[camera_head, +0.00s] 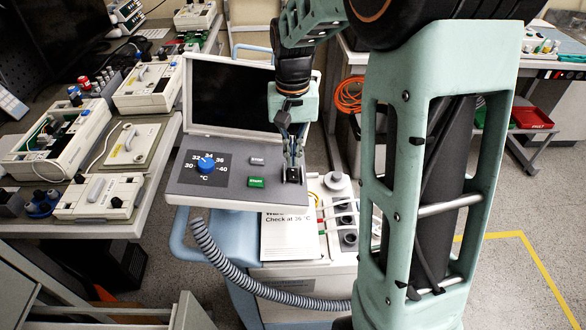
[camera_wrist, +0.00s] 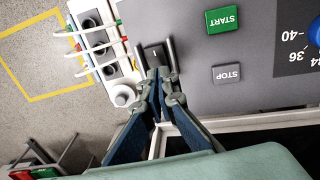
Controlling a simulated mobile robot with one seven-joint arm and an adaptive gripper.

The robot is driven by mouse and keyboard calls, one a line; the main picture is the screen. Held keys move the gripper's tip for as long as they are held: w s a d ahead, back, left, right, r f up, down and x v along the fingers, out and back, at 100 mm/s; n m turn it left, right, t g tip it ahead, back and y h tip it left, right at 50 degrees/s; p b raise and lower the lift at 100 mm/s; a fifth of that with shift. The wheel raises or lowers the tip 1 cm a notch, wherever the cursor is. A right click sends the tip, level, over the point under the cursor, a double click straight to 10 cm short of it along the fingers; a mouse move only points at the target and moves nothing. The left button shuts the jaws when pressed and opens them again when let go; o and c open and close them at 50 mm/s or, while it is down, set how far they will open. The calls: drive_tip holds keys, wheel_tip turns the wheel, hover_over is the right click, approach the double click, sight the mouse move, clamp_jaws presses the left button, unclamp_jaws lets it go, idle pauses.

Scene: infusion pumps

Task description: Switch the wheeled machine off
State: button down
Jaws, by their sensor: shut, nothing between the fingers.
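The wheeled machine has a grey control panel (camera_head: 225,193) with a blue temperature dial (camera_head: 206,164), a grey STOP button (camera_head: 257,160) and a green START button (camera_head: 256,182). A small black rocker switch (camera_wrist: 153,52) sits at the panel's end, between two dark raised bars; the head view shows it at the panel's right end (camera_head: 293,176). My gripper (camera_head: 291,155) is shut and empty, pointing down at this switch. In the wrist view its fingertips (camera_wrist: 160,75) are right beside the switch. I cannot tell whether they touch it, or which way the rocker is tipped.
A dark screen (camera_head: 232,95) stands behind the panel. A paper sign (camera_head: 289,235) and a ribbed hose (camera_head: 235,272) are below it. Benches with several devices (camera_head: 150,85) stand at the left. A red tray (camera_head: 531,118) is at the right, with open floor in front.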

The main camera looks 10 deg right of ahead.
sight(293, 170)
drive_tip(key=shift+r+p, duration=1.7)
drive_tip(key=shift+r, duration=0.75)
drive_tip(key=shift+f, duration=0.1)
